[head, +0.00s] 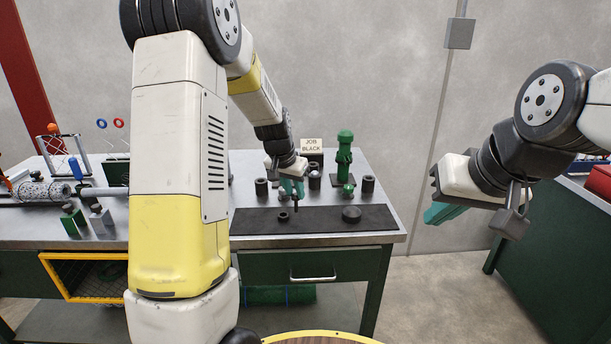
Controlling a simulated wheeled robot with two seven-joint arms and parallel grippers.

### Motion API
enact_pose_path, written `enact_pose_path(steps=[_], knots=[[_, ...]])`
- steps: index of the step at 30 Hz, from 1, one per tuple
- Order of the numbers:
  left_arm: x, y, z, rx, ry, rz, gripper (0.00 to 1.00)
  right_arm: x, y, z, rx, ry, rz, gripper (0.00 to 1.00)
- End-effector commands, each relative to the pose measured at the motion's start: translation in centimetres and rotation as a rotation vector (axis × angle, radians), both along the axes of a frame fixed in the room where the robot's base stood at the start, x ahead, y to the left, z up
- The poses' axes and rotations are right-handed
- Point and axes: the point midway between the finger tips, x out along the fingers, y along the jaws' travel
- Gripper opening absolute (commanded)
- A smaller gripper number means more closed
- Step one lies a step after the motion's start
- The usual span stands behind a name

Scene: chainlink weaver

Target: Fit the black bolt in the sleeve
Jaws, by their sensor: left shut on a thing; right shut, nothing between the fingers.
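My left gripper (292,190), with teal fingers, is above the black mat on the bench. It is shut on a thin dark piece, which looks like the black bolt (296,200), pointing down. A small dark ring-like part (283,216) sits on the mat just below and left of it; I cannot tell for sure whether it is the sleeve. Dark cylinders stand behind the mat, one at left (261,187) and one at right (368,184). My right gripper (440,214) is shut and empty, off to the right of the bench.
Behind stand a green press (344,160) and a "JOB BLACK" sign (312,146). Tools and a mesh roll (42,190) crowd the left bench. My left arm hides the bench's middle.

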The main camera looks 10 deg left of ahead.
Motion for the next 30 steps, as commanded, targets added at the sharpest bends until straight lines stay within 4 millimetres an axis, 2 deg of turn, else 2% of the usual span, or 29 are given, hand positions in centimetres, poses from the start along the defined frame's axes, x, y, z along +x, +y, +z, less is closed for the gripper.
enact_pose_path(steps=[6,16,30], knots=[[-3.5,0.1,-2.6,0.001,0.002,0.152,0.0,0.0,0.0,0.0,0.0,0.0,0.0,0.0],[-6.7,0.4,-5.0,0.002,0.001,0.306,0.0,0.0,0.0,0.0,0.0,0.0,0.0,0.0],[-6.8,0.6,-5.2,-0.001,-0.002,0.322,0.0,0.0,0.0,0.0,0.0,0.0,0.0,0.0]])
